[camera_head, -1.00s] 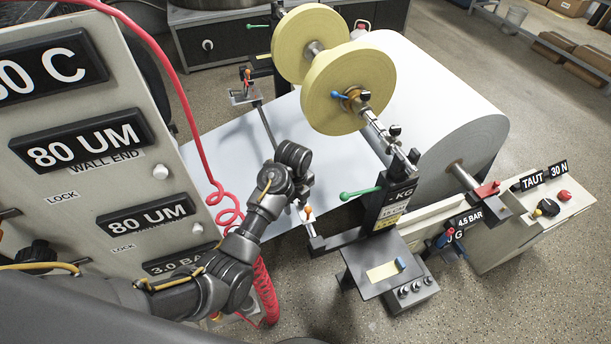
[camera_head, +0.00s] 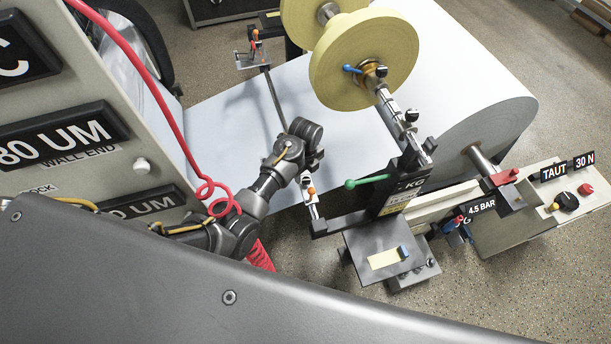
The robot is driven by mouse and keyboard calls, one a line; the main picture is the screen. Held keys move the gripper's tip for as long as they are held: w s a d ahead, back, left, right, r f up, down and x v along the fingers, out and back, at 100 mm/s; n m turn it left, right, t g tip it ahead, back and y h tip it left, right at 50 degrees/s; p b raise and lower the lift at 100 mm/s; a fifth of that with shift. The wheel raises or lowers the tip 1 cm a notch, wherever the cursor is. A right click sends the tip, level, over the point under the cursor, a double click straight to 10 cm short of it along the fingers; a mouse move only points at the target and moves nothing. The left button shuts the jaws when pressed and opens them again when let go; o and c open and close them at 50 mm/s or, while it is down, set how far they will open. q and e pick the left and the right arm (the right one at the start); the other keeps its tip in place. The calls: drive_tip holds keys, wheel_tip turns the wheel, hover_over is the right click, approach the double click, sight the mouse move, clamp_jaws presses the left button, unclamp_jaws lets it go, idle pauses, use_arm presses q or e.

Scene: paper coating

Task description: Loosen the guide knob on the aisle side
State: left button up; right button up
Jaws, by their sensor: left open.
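The near edge guide (camera_head: 312,205) is a small bracket with an orange-topped knob (camera_head: 311,190), at the web's near edge on the near end of the dark cross bar. A matching guide with an orange knob (camera_head: 255,36) stands at the bar's far end. My left arm reaches in from the left. My left gripper (camera_head: 310,174) is open, just above and beside the near orange knob. The wrist partly hides its fingers, so I cannot tell whether they touch the knob. My right gripper is not in view.
A green-handled lever (camera_head: 366,181) is right of the near guide. Yellow rolls (camera_head: 364,60) sit on a shaft above the white paper web (camera_head: 235,125). A coiled red hose (camera_head: 217,196) hangs beside my left arm.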

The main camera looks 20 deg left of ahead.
sight(306, 179)
use_arm(q)
wheel_tip(306, 179, down, 2)
drive_tip(key=shift+d+f, duration=0.1)
drive_tip(key=shift+f, duration=0.6)
drive_tip(key=c, duration=1)
drive_tip(key=shift+o, duration=0.2)
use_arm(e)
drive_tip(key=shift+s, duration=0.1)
